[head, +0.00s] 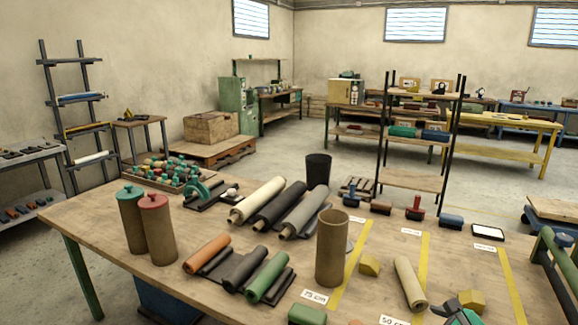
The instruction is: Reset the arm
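My gripper is not in view, and I see no part of my arm that I can be sure of. The wooden worktable (95,212) fills the lower part of the head view. On it lie a cream roll (258,200), a dark roll (280,205) and a grey roll (305,211) side by side on a dark holder. An orange roll (206,253), a charcoal roll (244,268) and a green roll (267,276) lie nearer the front.
An open brown tube (332,248) stands upright mid-table. Two capped tubes stand at left, one with a green cap (130,191), one with a red cap (154,201). A black shelf rack (412,181) stands behind.

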